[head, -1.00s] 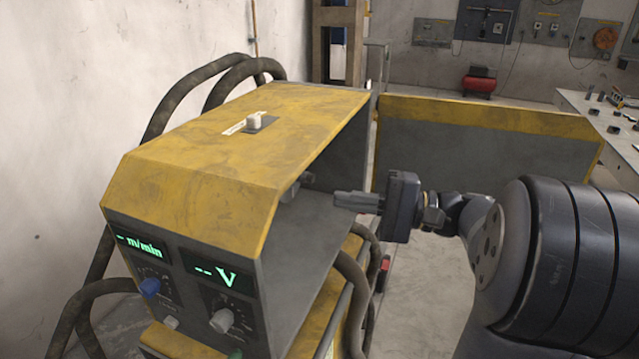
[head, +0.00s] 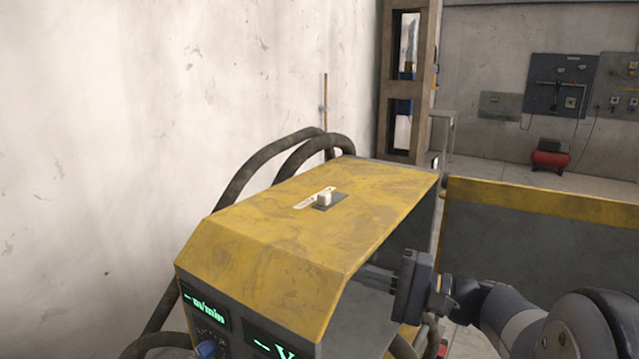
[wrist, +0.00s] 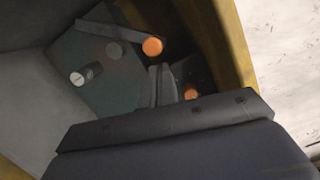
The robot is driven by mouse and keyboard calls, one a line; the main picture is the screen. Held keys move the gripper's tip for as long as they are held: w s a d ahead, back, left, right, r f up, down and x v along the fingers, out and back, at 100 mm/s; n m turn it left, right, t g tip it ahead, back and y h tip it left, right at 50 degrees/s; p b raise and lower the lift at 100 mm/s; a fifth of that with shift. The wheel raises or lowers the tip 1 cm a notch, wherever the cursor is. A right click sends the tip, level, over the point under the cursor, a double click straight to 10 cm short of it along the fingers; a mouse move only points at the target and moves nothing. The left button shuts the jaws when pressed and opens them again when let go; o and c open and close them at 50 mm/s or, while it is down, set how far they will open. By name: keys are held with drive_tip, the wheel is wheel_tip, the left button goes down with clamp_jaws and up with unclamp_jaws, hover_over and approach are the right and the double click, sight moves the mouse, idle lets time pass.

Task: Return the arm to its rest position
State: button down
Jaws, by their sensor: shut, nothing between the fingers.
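My gripper (head: 378,274) is at the open right side of the yellow and grey welding unit (head: 290,237), its fingers pointing left into the opening. The fingers are together with nothing between them. In the wrist view, my gripper (wrist: 165,90) points into the unit's grey interior. Inside show a dark lever (wrist: 108,32), an orange knob (wrist: 152,47), a second orange part (wrist: 190,92) and a pale cylinder (wrist: 80,77). My arm reaches in from the lower right in the head view.
The unit's open yellow-edged side door (head: 540,215) stands behind my wrist. Thick hoses (head: 262,165) arch behind the unit, beside the wall. The unit's roof edge lies close to my gripper.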

drive_tip(key=shift+w+a+f+m+p, duration=0.6)
drive_tip(key=shift+w+a+p, duration=0.1)
drive_tip(key=shift+w+a, duration=0.15)
